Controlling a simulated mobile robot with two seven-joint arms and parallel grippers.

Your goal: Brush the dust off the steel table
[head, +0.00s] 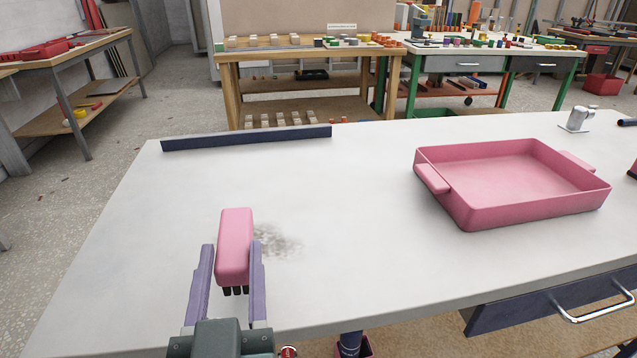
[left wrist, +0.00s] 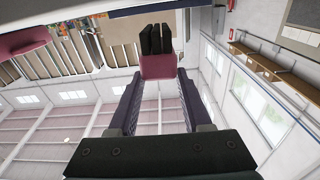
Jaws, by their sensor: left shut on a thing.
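The steel table (head: 360,230) has a pale top with a grey dust patch (head: 280,243) on its near left part. My left gripper (head: 236,262) is shut on a pink brush (head: 235,238), just left of the dust in the head view. The brush's black bristles (head: 236,290) show at its near end. In the left wrist view, the pink brush (left wrist: 158,66) sits between the fingertips, with its bristles (left wrist: 156,38) beyond them. I cannot tell whether the brush touches the table. My right gripper is not in view.
A pink tray (head: 510,185) with side handles stands empty on the table's right. A dark blue bar (head: 246,137) lies along the back left edge. A metal fitting (head: 577,118) stands at the back right.

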